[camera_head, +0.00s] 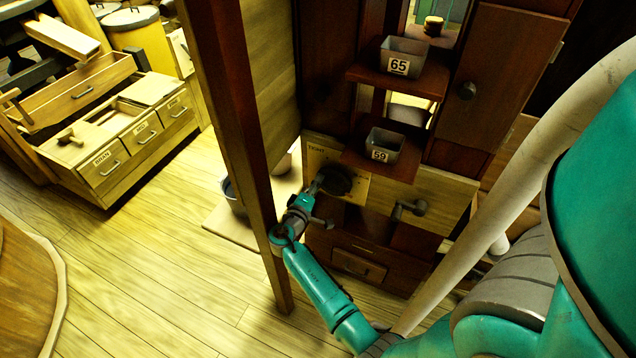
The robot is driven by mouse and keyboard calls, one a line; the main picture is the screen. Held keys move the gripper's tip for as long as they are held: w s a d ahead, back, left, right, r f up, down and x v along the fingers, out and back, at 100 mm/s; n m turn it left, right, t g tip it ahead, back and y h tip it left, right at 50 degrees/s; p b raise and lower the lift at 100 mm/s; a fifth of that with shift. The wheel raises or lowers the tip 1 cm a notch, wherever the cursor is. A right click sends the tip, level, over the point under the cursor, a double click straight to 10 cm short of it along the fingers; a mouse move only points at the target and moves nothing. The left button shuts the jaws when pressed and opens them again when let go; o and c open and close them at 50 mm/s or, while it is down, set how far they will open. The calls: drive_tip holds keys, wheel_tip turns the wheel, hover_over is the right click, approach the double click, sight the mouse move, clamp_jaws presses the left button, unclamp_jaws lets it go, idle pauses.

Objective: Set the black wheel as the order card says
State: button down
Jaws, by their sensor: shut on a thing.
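The black wheel (337,180) is a round dark knob on a pale panel (316,158) on the front of the dark wooden cabinet. Lettering above the wheel is too small to read surely. My gripper (318,186) is at the wheel's left edge and is shut on it. The gripper partly covers the wheel, and the wheel's exact setting cannot be read. I cannot make out an order card in this view.
Grey bins marked 65 (398,68) and 59 (380,156) sit on shelves above the wheel. A crank handle (408,208) is to its right. A dark post (240,150) stands close left of my arm.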

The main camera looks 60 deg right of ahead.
drive_tip(key=shift+w+f+n, duration=0.1)
drive_tip(key=shift+f+n, duration=0.35)
drive_tip(key=shift+n, duration=0.65)
drive_tip(key=shift+w+f+n, duration=0.1)
drive_tip(key=shift+f+n, duration=0.3)
drive_tip(key=shift+n, duration=0.7)
drive_tip(key=c, duration=0.9)
unclamp_jaws()
wheel_tip(320, 180, up, 10)
drive_tip(key=shift+a, duration=0.1)
